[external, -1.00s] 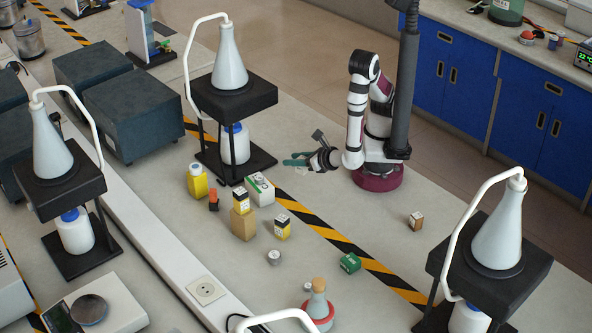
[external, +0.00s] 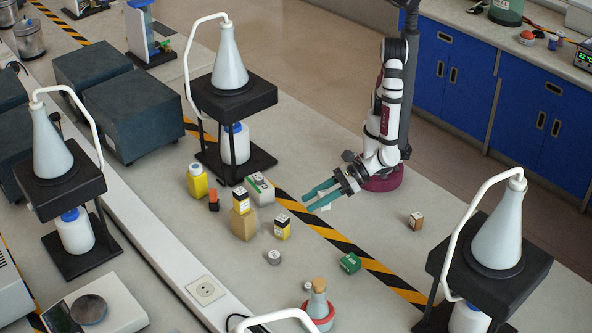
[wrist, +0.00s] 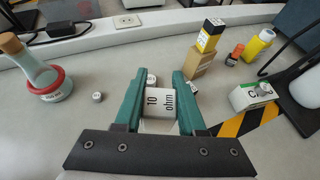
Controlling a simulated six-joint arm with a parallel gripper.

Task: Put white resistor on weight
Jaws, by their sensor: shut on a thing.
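The white resistor (wrist: 161,103), a small white block marked "10 ohm", sits between the green fingers of my gripper (wrist: 159,84) in the wrist view. My gripper (external: 314,201) is shut on it, and a bit of the resistor (external: 325,207) shows beside the fingers in the external view. A small silver cylinder (external: 274,257), which looks like a weight, stands on the bench left of and nearer the camera than my gripper.
A yellow-black box (external: 282,227), a box stack on a tan block (external: 244,225) and a white-green box (external: 260,189) stand left of my gripper. A green box (external: 350,262) and a red-ringed flask (external: 318,312) stand nearer the camera.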

